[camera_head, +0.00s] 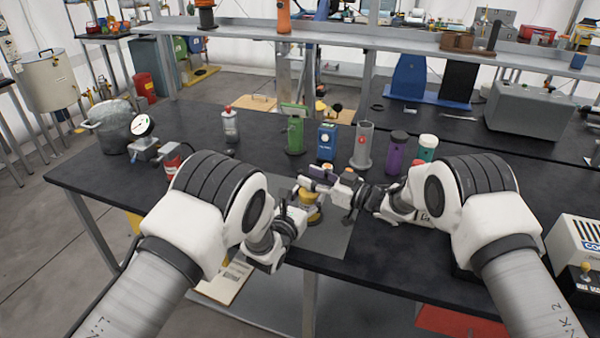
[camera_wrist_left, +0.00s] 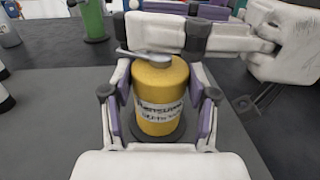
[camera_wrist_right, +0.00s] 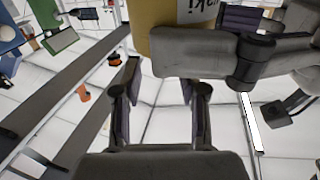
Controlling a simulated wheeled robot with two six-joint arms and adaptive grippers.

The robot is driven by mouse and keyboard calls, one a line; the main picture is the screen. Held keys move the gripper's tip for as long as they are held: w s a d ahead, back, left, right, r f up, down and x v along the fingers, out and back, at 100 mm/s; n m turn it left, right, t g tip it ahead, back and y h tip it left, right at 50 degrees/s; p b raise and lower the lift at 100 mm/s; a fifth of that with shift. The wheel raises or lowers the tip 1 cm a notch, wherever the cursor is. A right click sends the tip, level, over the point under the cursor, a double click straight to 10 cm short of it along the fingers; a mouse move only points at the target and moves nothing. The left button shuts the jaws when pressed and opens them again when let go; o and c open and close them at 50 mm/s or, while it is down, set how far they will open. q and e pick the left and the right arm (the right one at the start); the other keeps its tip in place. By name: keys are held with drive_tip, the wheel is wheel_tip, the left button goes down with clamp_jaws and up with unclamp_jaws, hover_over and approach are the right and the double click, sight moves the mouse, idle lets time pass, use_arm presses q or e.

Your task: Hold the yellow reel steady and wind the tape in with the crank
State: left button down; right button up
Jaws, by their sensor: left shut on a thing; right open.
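The yellow reel (camera_head: 309,210) stands upright on a grey mat (camera_head: 335,236) near the table's front edge. In the left wrist view the reel (camera_wrist_left: 160,98) has a dark-lettered white label and a silver crank (camera_wrist_left: 145,54) on top. My left gripper (camera_wrist_left: 162,112) is shut on the reel, one finger on each side. My right gripper (camera_head: 318,182) is open just above the reel, level with its top, and hides part of it. In the right wrist view nothing shows between the right fingers (camera_wrist_right: 160,92); the reel (camera_wrist_right: 185,18) is at the top edge. I cannot see any tape.
Behind the reel stand a green container (camera_head: 295,135), a blue box (camera_head: 327,142), a grey cylinder (camera_head: 362,147) and a purple bottle (camera_head: 396,155).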

sight(301, 170)
drive_tip(key=x, duration=0.4)
drive_tip(key=shift+d, duration=0.1)
clamp_jaws()
drive_tip(key=shift+m+t, duration=0.3)
drive_tip(key=shift+t, duration=0.1)
drive_tip(key=shift+w+d+r+m+t+h, duration=0.15)
drive_tip(key=shift+d+m+t+h, duration=0.2)
drive_tip(key=shift+m+t+h, duration=1)
drive_tip(key=shift+w+d+f+m+t+h, duration=0.15)
drive_tip(key=shift+d+m+t+h, duration=0.25)
drive_tip(key=shift+m+t+h, duration=0.9)
drive_tip(key=shift+w+d+r+m+t+h, duration=0.1)
drive_tip(key=shift+w+d+m+t+h, duration=0.2)
drive_tip(key=shift+m+t+h, duration=1.05)
drive_tip(key=shift+s+d+n+g+h, duration=0.1)
drive_tip(key=shift+n+g+h, duration=0.3)
drive_tip(key=shift+g+h, duration=0.15)
